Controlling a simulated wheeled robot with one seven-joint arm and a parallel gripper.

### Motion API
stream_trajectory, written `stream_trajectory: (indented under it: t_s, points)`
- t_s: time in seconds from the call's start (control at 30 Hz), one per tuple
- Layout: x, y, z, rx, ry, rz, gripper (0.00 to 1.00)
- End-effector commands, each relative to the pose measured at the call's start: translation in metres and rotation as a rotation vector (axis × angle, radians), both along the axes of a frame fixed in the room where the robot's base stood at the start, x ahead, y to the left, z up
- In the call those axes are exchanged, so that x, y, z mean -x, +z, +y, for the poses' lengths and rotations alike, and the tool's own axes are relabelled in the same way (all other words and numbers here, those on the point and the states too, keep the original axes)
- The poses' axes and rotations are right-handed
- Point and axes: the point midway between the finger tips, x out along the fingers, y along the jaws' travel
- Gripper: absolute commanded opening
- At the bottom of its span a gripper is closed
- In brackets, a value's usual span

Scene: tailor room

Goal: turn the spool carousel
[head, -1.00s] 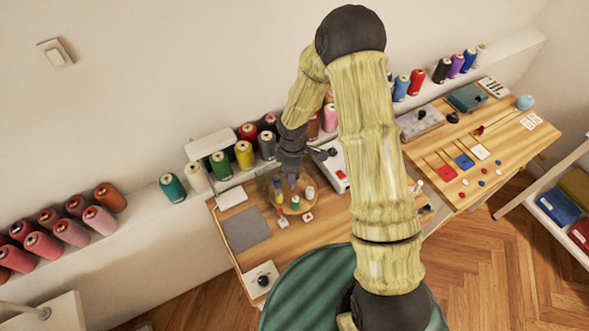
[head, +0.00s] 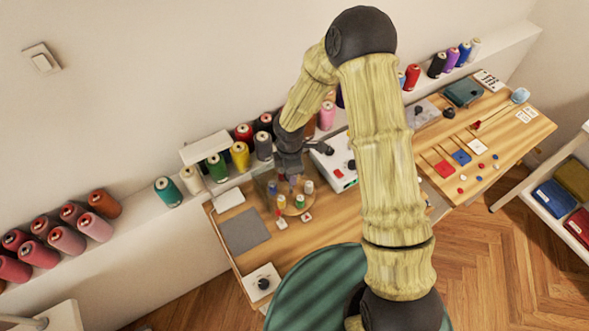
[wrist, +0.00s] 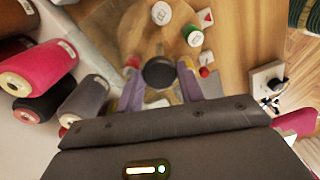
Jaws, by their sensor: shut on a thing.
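The spool carousel (head: 290,211) is a round wooden disc on the left table, with small coloured spools on it. It also shows in the wrist view (wrist: 135,35), with a white spool (wrist: 161,14) and a green spool (wrist: 193,36) near its edge. My gripper (wrist: 159,82) is over the disc, its two purple-grey fingers shut on the dark round knob (wrist: 159,71) at the carousel's middle. In the head view my gripper (head: 291,180) points down onto the carousel and hides part of it.
A white card with a red triangle (wrist: 205,17) lies beside the disc. A grey mat (head: 245,231) and a white box with a dark knob (head: 262,284) are to the left. Large thread cones (head: 240,156) stand close behind; a white machine (head: 335,162) is right of the carousel.

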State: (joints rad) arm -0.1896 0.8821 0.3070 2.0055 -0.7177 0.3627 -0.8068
Motion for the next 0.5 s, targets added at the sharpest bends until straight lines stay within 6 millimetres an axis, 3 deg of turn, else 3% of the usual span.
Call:
stream_trajectory:
  t_s: [0.4,0.43,0.5]
  points:
    - [-0.0015,0.0014,0.0016,-0.002,0.007,-0.005,0.00]
    - [-0.0015,0.0014,0.0016,-0.002,0.007,-0.005,0.41]
    - [-0.0012,0.0013,0.0014,-0.002,0.006,-0.005,0.55]
